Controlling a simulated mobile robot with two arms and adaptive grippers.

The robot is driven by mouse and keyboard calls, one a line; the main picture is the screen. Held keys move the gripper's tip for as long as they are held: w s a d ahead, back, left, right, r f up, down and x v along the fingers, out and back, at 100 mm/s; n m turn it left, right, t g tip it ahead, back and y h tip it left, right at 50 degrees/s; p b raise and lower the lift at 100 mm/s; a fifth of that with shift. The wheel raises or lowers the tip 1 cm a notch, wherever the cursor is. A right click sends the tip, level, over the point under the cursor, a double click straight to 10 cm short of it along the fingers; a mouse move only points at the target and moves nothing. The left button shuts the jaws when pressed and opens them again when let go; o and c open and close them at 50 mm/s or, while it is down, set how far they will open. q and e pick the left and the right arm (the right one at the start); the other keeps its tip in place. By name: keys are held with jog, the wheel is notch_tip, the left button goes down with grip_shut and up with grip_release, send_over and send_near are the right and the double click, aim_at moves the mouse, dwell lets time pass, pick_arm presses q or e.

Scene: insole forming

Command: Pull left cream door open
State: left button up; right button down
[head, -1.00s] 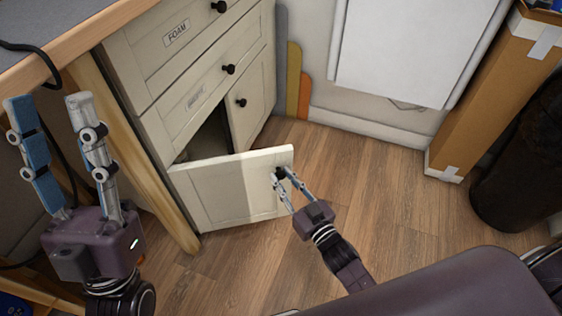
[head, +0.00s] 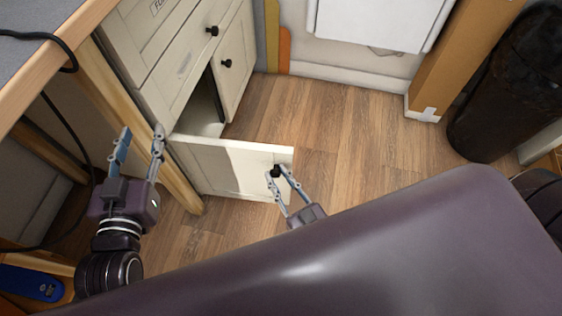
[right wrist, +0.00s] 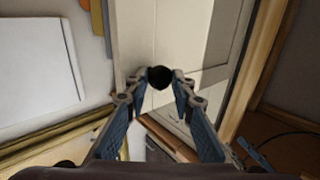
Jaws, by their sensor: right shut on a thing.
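The left cream door (head: 228,168) stands swung out from the cabinet, and a dark opening shows behind it. Its black knob (head: 276,171) is near the door's free edge. My right gripper (head: 280,173) is shut on the knob. In the right wrist view the round knob (right wrist: 159,77) sits between the fingertips of my right gripper (right wrist: 160,82), with the cream door panel (right wrist: 178,35) behind it. My left gripper (head: 141,132) is open and empty, in front of the wooden desk leg at the left.
The right cream door (head: 236,70) is shut, below drawers with black knobs. A wooden desk (head: 60,55) with a black cable is at the left. A cardboard box (head: 460,50) and a dark bin (head: 510,90) stand at the right. The wood floor (head: 345,130) between is clear.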

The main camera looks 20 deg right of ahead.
pick_arm(q)
jog(key=shift+s+a+f+g+y, duration=0.1)
jog(key=shift+s+a+f+g, duration=0.1)
jog(key=shift+f+g, duration=0.3)
jog(key=shift+s+a+f+g+y, duration=0.15)
jog(key=shift+s+f, duration=0.1)
jog(key=shift+f, duration=0.5)
jog(key=shift+s+a+f+g+y, duration=0.1)
jog(key=shift+s+f+g, duration=0.1)
jog(key=shift+f+g, duration=0.3)
pick_arm(e)
jog(key=shift+s+a+r, duration=0.1)
jog(key=shift+s+a, duration=0.45)
jog(key=shift+a, duration=0.3)
jog(key=shift+s+a, duration=0.5)
jog(key=shift+a, duration=0.35)
pick_arm(q)
jog(key=shift+f, duration=0.1)
pick_arm(e)
jog(key=c, duration=1.9)
grip_release()
jog(key=shift+a+y, duration=0.1)
jog(key=shift+y, duration=0.2)
jog(key=shift+c, duration=0.2)
jog(key=shift+o, duration=1.4)
jog(key=shift+a, duration=0.15)
pick_arm(q)
jog(key=shift+w+a+f, duration=0.1)
jog(key=shift+a, duration=0.1)
